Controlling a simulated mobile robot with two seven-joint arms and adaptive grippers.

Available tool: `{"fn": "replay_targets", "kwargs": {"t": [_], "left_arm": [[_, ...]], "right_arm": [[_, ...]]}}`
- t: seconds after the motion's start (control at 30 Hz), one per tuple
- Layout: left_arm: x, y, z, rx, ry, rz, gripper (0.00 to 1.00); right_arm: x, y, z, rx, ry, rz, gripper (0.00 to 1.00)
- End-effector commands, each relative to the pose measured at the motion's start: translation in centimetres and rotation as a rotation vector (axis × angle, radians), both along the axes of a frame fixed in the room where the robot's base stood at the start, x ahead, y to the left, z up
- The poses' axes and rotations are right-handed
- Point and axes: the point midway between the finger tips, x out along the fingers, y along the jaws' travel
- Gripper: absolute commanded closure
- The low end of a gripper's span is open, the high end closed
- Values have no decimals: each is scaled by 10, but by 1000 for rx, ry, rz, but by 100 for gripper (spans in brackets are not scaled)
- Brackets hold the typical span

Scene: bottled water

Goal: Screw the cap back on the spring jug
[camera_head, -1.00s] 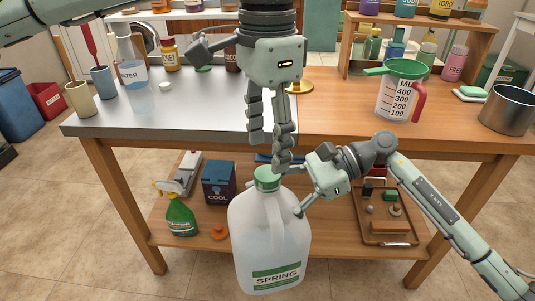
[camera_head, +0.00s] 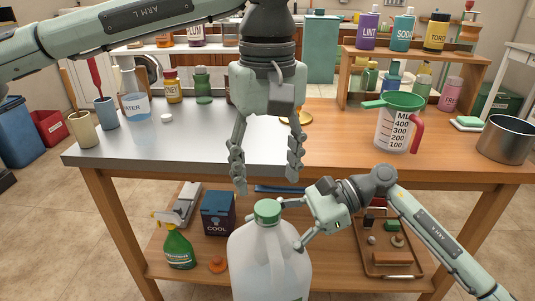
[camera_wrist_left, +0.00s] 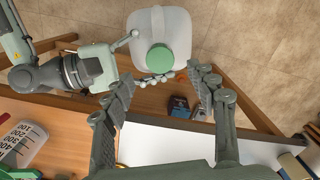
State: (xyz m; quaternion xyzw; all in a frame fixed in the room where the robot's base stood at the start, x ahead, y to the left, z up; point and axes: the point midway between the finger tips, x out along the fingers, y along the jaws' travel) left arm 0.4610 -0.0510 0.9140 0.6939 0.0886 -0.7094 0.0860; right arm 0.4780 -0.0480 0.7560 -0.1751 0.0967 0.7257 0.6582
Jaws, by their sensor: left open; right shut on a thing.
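The spring jug (camera_head: 270,262) is a large clear jug at the bottom centre of the head view, in front of the table. Its green cap (camera_head: 267,211) sits on its neck; whether it is tight cannot be told. My left gripper (camera_head: 267,184) points down just above the cap, open and empty, with its fingers wide apart. In the left wrist view the cap (camera_wrist_left: 160,58) shows beyond and between the open fingers (camera_wrist_left: 155,77). My right gripper (camera_head: 290,226) is shut on the jug at its upper right side, near the handle; the exact contact is partly hidden.
The table (camera_head: 215,150) stands right behind the jug. A measuring jug with a green funnel (camera_head: 398,125) and a steel pot (camera_head: 507,140) stand on its right. Cups and a water carafe (camera_head: 133,103) stand on its left. A spray bottle (camera_head: 178,248) is on the lower shelf.

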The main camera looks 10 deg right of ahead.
Motion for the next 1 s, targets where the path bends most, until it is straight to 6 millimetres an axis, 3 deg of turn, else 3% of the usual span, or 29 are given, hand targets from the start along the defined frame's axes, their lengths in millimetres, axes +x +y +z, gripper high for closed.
{"fn": "replay_targets", "kwargs": {"t": [1.0], "left_arm": [[1, 0, 17, 64, -3, 2687, 42]], "right_arm": [[0, 0, 2, 2, -1, 0, 100]]}}
